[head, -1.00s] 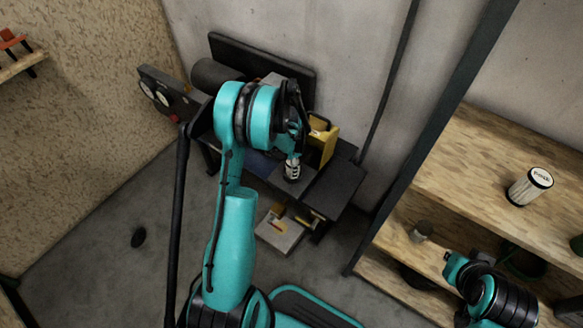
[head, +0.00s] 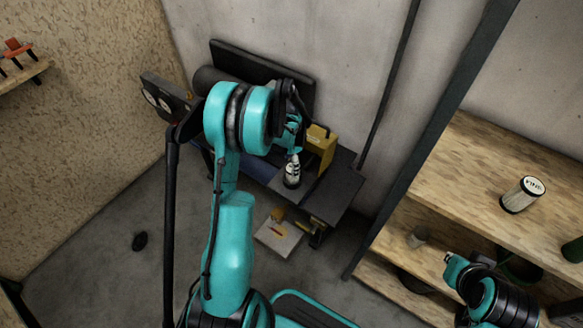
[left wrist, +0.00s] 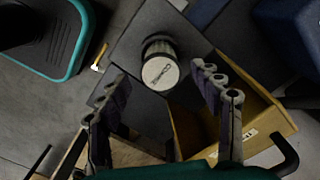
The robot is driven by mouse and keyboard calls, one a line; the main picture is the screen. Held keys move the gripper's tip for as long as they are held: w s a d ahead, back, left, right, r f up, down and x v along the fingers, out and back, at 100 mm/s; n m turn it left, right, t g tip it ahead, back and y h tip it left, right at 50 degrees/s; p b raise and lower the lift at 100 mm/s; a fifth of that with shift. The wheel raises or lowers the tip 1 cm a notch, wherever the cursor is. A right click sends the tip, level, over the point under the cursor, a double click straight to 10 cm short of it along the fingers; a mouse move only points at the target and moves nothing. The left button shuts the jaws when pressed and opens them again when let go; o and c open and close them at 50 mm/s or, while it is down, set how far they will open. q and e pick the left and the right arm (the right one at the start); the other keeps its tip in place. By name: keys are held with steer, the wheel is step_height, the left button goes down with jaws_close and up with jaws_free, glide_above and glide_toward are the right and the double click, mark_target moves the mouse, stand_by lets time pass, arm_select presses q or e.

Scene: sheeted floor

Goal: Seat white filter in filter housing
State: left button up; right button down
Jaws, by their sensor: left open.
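A white-topped filter cylinder (head: 292,178) stands upright on a dark bench, below my left gripper (head: 292,157). In the left wrist view its round white end (left wrist: 160,73) with dark lettering faces the camera. My left gripper (left wrist: 160,84) is open, its two dark fingers apart on either side of the filter's line; I cannot tell whether they touch it. A second, similar white filter (head: 522,194) with a dark rim stands on the wooden shelf at right. I cannot tell which thing is the filter housing. My right gripper is not in view; only part of that arm shows.
A yellow box (head: 320,146) stands right beside the filter on the bench; it also shows in the left wrist view (left wrist: 188,132). A dark panel (head: 262,72) rises behind. A grey plate (head: 278,238) lies low in front. The bench's right end (head: 340,190) is clear.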

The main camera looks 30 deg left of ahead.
arm_select(q)
step_height(320, 180, up, 6)
steer(key=shift+f+p, duration=0.2)
steer(key=shift+p, duration=0.6)
steer(key=s+d+r+n+t, duration=0.2)
steer(key=s+d+r, duration=0.15)
steer(key=r, duration=0.35)
steer(key=s+d+r+n+t, duration=0.1)
steer(key=s+d+r+n, duration=0.15)
steer(key=d+r, duration=0.35)
steer(key=s+d+r+n+t, duration=0.2)
steer(key=s+d, duration=0.1)
steer(key=s, duration=0.3)
steer(key=s+d+r+n+t, duration=0.2)
steer(key=s+d, duration=0.1)
steer(key=s, duration=0.3)
steer(key=shift+s+r, duration=0.35)
steer(key=shift+r, duration=0.05)
steer(key=shift+d, duration=0.1)
